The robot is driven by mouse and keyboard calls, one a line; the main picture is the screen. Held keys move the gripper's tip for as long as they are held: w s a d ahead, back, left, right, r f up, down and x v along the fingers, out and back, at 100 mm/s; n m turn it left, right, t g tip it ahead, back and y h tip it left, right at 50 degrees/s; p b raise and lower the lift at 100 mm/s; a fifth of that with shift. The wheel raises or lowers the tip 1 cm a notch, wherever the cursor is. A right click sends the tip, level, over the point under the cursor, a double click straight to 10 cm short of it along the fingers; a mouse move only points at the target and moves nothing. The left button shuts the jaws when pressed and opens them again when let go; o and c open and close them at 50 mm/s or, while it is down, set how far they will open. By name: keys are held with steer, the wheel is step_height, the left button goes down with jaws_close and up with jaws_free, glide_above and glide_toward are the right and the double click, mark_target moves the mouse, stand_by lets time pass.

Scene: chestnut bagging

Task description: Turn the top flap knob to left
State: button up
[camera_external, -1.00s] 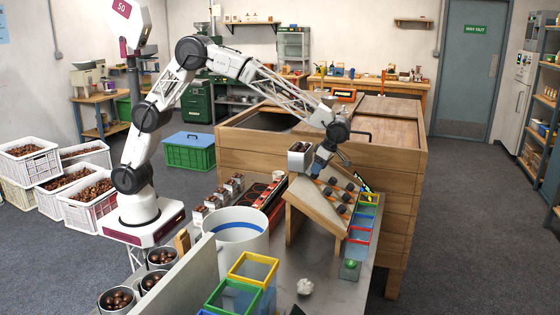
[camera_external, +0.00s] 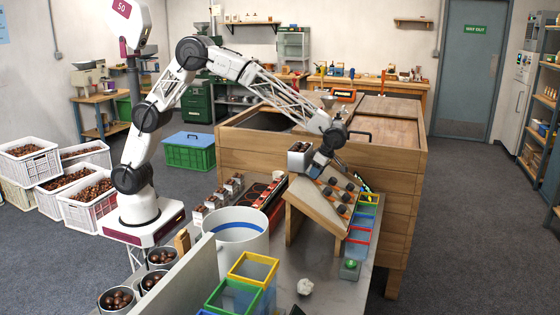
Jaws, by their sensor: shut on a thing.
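A sloped wooden board (camera_external: 299,194) with several dark knobs on its face stands on the grey bench. My gripper (camera_external: 317,169) is at the board's upper end, pointing down onto it. It is shut on the top flap knob, which is mostly hidden behind the fingers. Several other dark knobs (camera_external: 343,197) show lower on the board, to the right of the gripper. The exact angle of the held knob cannot be made out.
Colour-rimmed bins (camera_external: 362,222) line the board's right side. A metal box (camera_external: 299,156) stands close to the left of my gripper. A large wooden crate (camera_external: 405,185) is behind. A white tub (camera_external: 237,222) and more coloured bins (camera_external: 252,270) stand in front.

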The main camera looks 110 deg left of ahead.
steer(key=shift+m, duration=1.3)
steer(key=o, duration=0.9)
steer(key=shift+w+r, duration=0.1)
steer(key=shift+r, duration=0.05)
steer(key=shift+v, duration=3.75)
steer(key=shift+a, duration=0.1)
